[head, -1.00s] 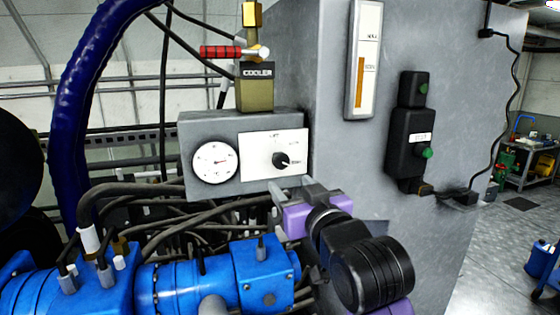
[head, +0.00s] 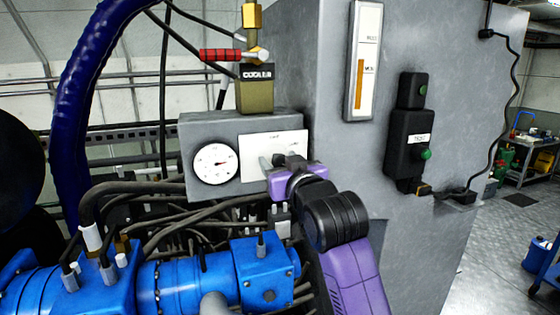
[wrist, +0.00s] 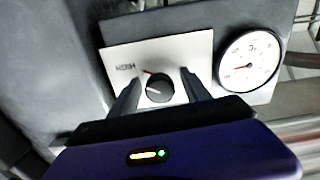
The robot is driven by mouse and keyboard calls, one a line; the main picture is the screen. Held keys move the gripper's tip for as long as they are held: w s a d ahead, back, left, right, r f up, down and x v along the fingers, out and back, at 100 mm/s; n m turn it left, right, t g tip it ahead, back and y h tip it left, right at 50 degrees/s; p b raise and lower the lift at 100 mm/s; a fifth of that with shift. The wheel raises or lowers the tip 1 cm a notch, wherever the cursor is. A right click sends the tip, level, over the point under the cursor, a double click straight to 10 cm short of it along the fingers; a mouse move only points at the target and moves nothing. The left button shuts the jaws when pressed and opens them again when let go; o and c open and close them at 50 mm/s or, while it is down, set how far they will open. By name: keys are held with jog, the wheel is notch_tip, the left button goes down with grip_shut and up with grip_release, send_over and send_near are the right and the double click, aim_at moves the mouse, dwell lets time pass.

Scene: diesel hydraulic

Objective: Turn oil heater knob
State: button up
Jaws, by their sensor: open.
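The oil heater knob (wrist: 159,88) is a small round black dial with a light pointer mark, on a white plate (wrist: 190,50). In the wrist view it sits between the two fingers of my gripper (wrist: 160,90), which is open with a gap on either side of the knob. I cannot tell how far the fingertips are from the plate.
A round gauge (head: 215,163) is left of the plate on the same grey box (head: 195,127). Above stands the cooler valve with a red handle (head: 220,55). Blue pump parts (head: 262,285) and black hoses lie below. A black switch box (head: 409,140) is on the right panel.

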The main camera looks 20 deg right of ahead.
grip_shut()
